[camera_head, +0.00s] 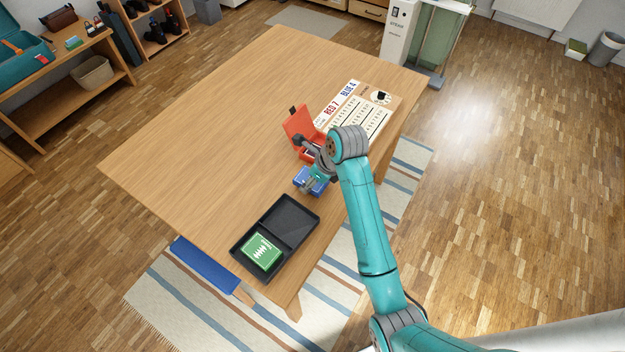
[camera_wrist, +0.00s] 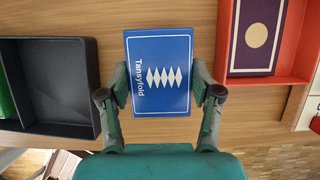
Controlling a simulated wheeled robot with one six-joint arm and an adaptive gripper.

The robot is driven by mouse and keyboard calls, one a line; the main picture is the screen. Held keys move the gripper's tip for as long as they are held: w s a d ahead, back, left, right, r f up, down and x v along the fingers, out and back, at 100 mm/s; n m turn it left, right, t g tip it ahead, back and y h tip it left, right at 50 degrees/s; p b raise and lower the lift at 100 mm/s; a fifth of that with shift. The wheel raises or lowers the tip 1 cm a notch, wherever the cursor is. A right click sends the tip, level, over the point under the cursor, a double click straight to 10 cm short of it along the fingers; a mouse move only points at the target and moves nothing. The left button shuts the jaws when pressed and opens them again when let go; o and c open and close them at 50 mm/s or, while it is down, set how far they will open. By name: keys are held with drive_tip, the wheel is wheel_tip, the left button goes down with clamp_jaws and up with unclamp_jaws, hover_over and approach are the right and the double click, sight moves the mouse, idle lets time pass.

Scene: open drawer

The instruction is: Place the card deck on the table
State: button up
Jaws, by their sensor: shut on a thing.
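The blue card deck (camera_wrist: 160,72), with white diamonds and the word "Tansyfold", is between my gripper's two fingers (camera_wrist: 160,90) in the wrist view. The fingers press on its left and right sides. In the head view the blue deck (camera_head: 303,181) shows under my gripper (camera_head: 314,182), near the table's right edge, between the black tray and the red box. I cannot tell whether it touches the wooden table (camera_head: 215,140) or hangs just above it.
A black two-compartment tray (camera_head: 293,201) holds a green deck (camera_head: 261,252) in its nearer compartment. An open red box (camera_head: 298,121) holds a purple deck (camera_wrist: 258,35). A printed board (camera_head: 378,112) lies beyond. The table's left half is clear.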

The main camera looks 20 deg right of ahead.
drive_tip(key=shift+f, duration=0.55)
drive_tip(key=shift+f, duration=0.1)
drive_tip(key=o, duration=1.2)
